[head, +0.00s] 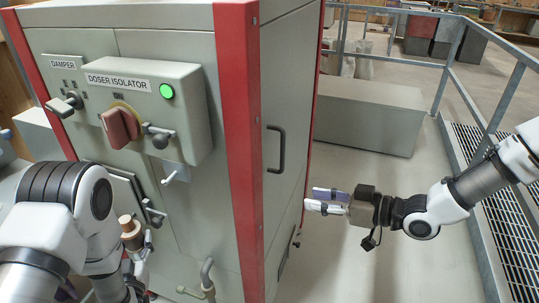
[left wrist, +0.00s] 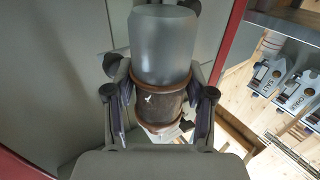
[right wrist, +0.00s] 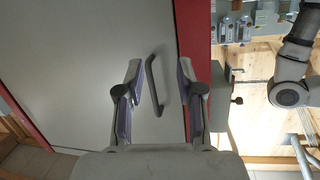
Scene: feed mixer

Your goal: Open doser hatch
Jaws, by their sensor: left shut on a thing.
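The grey cabinet's side panel (head: 280,105) carries a dark bar handle (head: 275,149) and looks shut. A smaller framed hatch (head: 122,184) with latches is on the front, partly hidden by my left arm; no label shows which one is the doser hatch. My left gripper (left wrist: 160,105) is shut around the brown band of a grey jar-like cylinder (left wrist: 162,45); only a brown part of it (head: 130,229) shows in the head view. My right gripper (head: 328,202) is open and empty, to the right of the side panel. In the right wrist view the handle (right wrist: 153,85) appears between its fingers, farther away.
A control box (head: 148,103) labelled "DOSER ISOLATOR" has a red rotary switch (head: 119,127) and a lit green lamp (head: 167,91). A bent pipe (head: 207,276) sticks out low on the front.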

